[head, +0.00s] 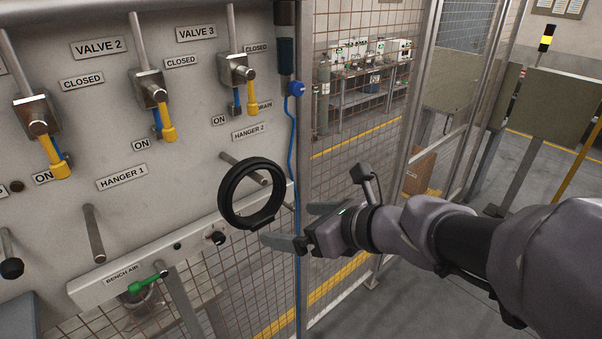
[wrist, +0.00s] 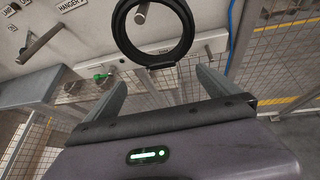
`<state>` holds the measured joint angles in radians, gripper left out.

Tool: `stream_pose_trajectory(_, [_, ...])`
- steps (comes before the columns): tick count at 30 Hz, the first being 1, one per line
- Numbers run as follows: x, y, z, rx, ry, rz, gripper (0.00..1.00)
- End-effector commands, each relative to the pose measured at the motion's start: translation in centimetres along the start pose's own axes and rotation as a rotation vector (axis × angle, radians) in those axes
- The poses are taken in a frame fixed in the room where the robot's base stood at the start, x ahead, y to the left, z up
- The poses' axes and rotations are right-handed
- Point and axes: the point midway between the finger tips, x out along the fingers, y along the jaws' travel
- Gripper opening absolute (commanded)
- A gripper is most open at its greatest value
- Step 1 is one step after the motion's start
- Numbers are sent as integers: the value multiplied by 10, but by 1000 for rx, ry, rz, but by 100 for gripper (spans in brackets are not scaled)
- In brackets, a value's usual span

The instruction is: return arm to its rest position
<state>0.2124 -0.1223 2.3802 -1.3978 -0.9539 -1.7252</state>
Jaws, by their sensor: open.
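My gripper (head: 285,222) stands in front of the panel at the lower right of the black ring, its two fingers spread with nothing between them. In the wrist view my gripper (wrist: 160,82) also shows both fingers apart, just below the ring. The black ring (head: 226,205) appears to hang on the peg under the HANGER 2 label, the peg's end showing inside its opening. The ring also shows at the top of the wrist view (wrist: 187,38). The fingers look clear of the ring. My arm reaches in from the right edge of the head view.
The panel has yellow-handled valves (head: 167,120) and an empty HANGER 1 peg (head: 94,235). A BENCH AIR bar with a green handle (head: 147,283) is below. A blue hose (head: 293,150) hangs beside the mesh fence (head: 350,190). Open floor lies below my arm.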

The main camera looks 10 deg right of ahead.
Motion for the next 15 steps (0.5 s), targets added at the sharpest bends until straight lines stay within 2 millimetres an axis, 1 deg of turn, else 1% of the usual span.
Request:
stream_pose_trajectory(1, [-18,-2,3,-2,-4,-8,100])
stream_pose_trajectory(3, [-39,-2,2,0,-2,-8,100])
stream_pose_trajectory(6, [-64,-1,1,0,-1,-6,100])
stream_pose_trajectory(9, [-80,-1,1,1,-2,-4,100])
stream_pose_trajectory(11, [-85,-1,0,2,-2,-4,100])
stream_pose_trajectory(13, [-82,-7,-2,52,-28,-37,100])
stream_pose_trajectory(14, [-78,-14,-3,110,-60,-74,100])
stream_pose_trajectory(15, [-70,-28,-6,233,-126,-145,100])
